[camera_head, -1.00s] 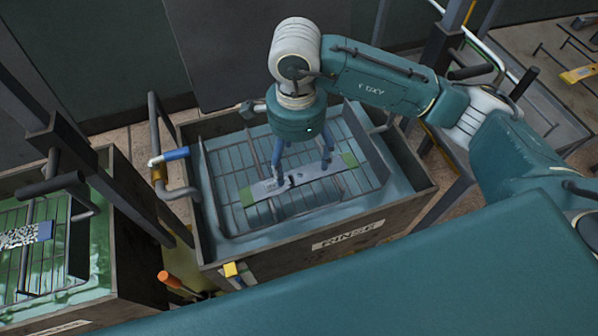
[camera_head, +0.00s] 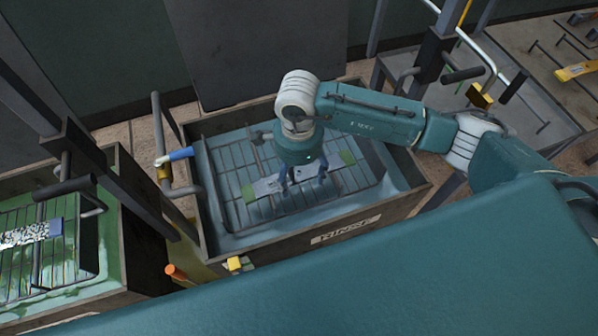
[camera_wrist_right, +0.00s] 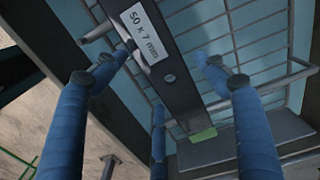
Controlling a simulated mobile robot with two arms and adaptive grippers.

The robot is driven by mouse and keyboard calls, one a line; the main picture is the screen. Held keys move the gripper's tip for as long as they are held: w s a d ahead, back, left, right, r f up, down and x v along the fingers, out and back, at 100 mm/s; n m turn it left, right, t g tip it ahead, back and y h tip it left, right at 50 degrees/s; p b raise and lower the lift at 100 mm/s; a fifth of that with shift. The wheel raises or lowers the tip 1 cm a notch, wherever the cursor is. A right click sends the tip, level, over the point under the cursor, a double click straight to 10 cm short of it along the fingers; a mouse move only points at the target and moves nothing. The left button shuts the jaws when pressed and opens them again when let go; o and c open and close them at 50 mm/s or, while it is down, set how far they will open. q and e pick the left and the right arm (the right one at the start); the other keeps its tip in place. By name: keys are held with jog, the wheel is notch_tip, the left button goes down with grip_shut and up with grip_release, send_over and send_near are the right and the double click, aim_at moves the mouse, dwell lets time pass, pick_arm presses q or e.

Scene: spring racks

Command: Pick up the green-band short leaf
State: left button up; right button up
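The green-band short leaf (camera_head: 268,186) is a flat grey bar with a green band at each end. It lies on the wire rack in the rinse tank. My right gripper (camera_head: 303,181) is low over its middle, fingers pointing down. In the right wrist view the leaf (camera_wrist_right: 170,77) runs between the spread blue fingers of the gripper (camera_wrist_right: 163,70), with gaps on both sides. A white label on it reads 50 x 7 mm and one green end shows. My left gripper is out of view.
The rinse tank (camera_head: 345,236) has raised walls around the rack. A green tank (camera_head: 123,262) with a blue-banded speckled leaf (camera_head: 30,232) stands at the left. A grey post (camera_head: 120,186) rises between them. A yellow-banded piece (camera_head: 578,71) lies at the far right.

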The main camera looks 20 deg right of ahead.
jog(key=c, duration=1.2)
jog(key=shift+w+r, duration=0.1)
jog(key=shift+c, duration=0.2)
jog(key=shift+r, duration=0.1)
